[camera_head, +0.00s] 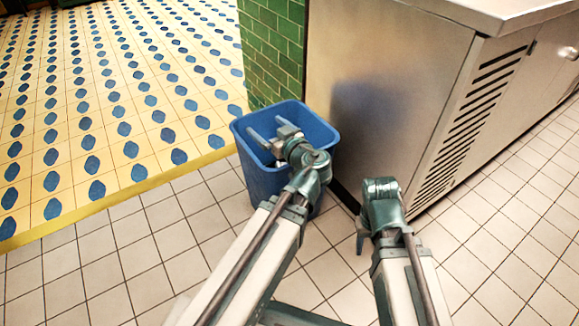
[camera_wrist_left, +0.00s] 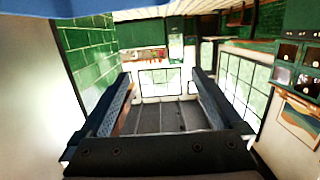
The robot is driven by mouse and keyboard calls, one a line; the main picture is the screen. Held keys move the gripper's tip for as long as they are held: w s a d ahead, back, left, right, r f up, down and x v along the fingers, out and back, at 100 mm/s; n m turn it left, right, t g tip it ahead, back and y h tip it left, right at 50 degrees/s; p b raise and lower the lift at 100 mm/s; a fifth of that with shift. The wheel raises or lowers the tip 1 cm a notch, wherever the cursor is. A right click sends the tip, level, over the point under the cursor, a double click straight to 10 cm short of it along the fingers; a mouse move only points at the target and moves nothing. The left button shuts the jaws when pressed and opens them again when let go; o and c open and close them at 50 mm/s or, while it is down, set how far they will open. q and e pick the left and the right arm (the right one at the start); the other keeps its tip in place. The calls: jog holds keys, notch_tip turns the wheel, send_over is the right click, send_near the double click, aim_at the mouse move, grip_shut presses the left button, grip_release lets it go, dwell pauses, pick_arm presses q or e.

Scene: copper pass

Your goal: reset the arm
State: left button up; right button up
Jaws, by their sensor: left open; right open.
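My left gripper (camera_head: 265,126) is open over the mouth of a blue bin (camera_head: 262,183), with its two fingers apart and nothing seen between them. In the left wrist view the left gripper (camera_wrist_left: 162,85) also shows both fingers spread with an empty gap. My right gripper (camera_head: 361,243) hangs low on the right, in front of the metal cabinet and to the right of the bin. It is seen mostly from behind, its fingers largely hidden, and no held thing shows.
A steel cabinet (camera_head: 385,85) with slotted vents stands right of the bin. A green tiled wall (camera_head: 272,50) is behind the bin. The pale tiled floor (camera_head: 105,270) at left is clear, as is the yellow floor with blue shapes (camera_head: 125,110).

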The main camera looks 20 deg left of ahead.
pick_arm(q)
jog(key=s+d+f+m+g+h+p, duration=0.2)
jog(key=s+d+m+g+h+p, duration=0.45)
jog(key=d, duration=0.45)
jog(key=s+d+f+m+g+h+p, duration=0.2)
jog(key=s+d+m+g+h+p, duration=0.25)
jog(key=s+d+m+p, duration=0.5)
notch_tip(320, 180, up, 36)
jog(key=d+n+p, duration=0.1)
jog(key=p, duration=3.4)
jog(key=shift+s+r+n+t+h, duration=0.15)
jog(key=shift+r+n+t+h, duration=0.15)
jog(key=shift+n+t, duration=0.1)
jog(key=shift+d+f, duration=0.1)
jog(key=shift+f, duration=0.05)
